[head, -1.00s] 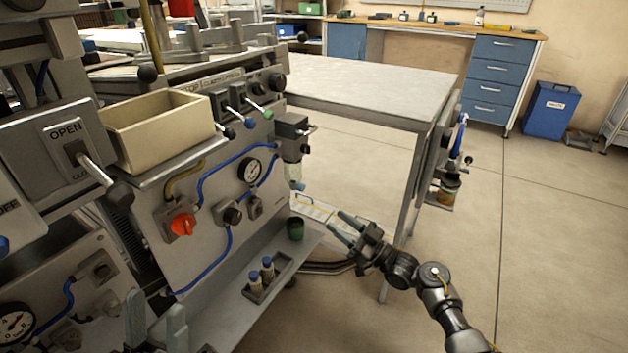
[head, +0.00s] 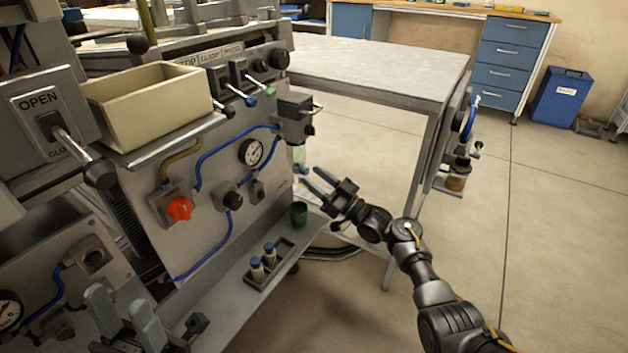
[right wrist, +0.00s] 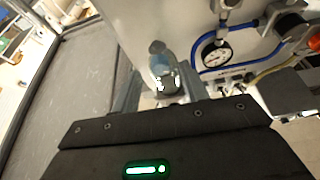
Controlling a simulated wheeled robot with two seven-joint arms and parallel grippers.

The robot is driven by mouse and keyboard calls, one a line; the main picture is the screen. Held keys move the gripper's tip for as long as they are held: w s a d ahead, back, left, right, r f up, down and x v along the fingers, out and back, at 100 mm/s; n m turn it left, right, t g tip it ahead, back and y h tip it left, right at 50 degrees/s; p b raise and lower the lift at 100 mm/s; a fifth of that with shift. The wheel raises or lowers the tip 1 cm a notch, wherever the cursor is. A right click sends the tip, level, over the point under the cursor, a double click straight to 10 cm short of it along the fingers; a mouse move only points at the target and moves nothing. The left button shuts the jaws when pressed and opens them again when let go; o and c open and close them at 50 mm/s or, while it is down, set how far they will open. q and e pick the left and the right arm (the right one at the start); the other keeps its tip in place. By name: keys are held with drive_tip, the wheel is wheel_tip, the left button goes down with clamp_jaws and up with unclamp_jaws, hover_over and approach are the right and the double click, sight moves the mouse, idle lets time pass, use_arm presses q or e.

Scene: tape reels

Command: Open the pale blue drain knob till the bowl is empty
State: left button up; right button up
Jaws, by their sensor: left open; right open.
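The clear bowl (head: 298,154) hangs under a grey regulator block at the right end of the machine panel. Its pale blue drain knob (head: 303,170) is at the bottom. My right gripper (head: 312,182) is open, its fingertips just right of and below the knob; I cannot tell whether they touch it. The liquid level is too small to tell. My left gripper (head: 124,314) is open and empty at the lower left.
A dark green cup (head: 298,213) stands on the machine's lower shelf below the bowl. Blue-capped bottles (head: 263,262) stand in a rack there. A red knob (head: 179,209) and a gauge (head: 251,152) are on the panel.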

drive_tip(key=shift+w+a+r, duration=0.2)
drive_tip(key=shift+w+a, duration=0.05)
drive_tip(key=shift+a, duration=0.15)
